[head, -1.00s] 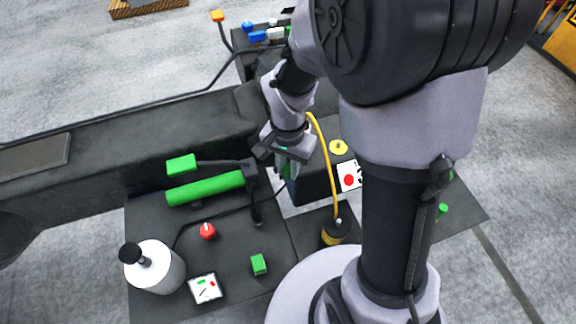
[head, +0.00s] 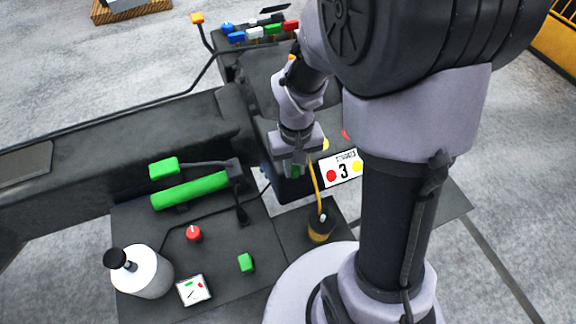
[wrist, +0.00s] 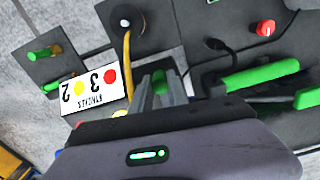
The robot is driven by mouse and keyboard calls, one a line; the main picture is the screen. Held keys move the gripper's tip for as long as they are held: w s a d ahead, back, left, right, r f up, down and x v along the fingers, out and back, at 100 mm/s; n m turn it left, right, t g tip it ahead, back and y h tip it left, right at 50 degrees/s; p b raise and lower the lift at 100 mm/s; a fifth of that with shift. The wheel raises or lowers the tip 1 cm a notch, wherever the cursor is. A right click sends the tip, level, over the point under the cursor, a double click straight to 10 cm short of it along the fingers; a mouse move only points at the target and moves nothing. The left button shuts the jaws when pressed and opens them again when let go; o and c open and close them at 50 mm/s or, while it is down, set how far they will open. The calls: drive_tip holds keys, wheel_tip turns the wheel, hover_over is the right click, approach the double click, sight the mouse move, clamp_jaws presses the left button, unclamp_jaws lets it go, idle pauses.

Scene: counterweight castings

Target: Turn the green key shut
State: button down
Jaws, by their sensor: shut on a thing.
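My gripper (head: 294,170) points down at the dark box in the middle of the head view. Its fingers are shut on a small green piece, which I take to be the green key (head: 296,172). In the wrist view the green key (wrist: 160,86) shows between the two grey fingers (wrist: 160,90). The fingers hide most of it, so I cannot tell its turned angle.
A yellow cable runs close beside my gripper to a black-and-yellow plug (head: 320,228). A numbered sign (head: 343,169) is right of the gripper. A green bar (head: 190,190), red knob (head: 194,233), green block (head: 246,263) and white cylinder (head: 145,275) stand left and front.

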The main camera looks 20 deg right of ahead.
drive_tip(key=shift+d+n, duration=0.5)
drive_tip(key=shift+n, duration=0.1)
drive_tip(key=c, duration=1.3)
unclamp_jaws()
drive_tip(key=shift+d, duration=0.1)
drive_tip(key=shift+o, duration=0.2)
wheel_tip(320, 180, up, 18)
drive_tip(key=p, duration=0.3)
drive_tip(key=shift+f+p, duration=0.25)
drive_tip(key=shift+p, duration=0.05)
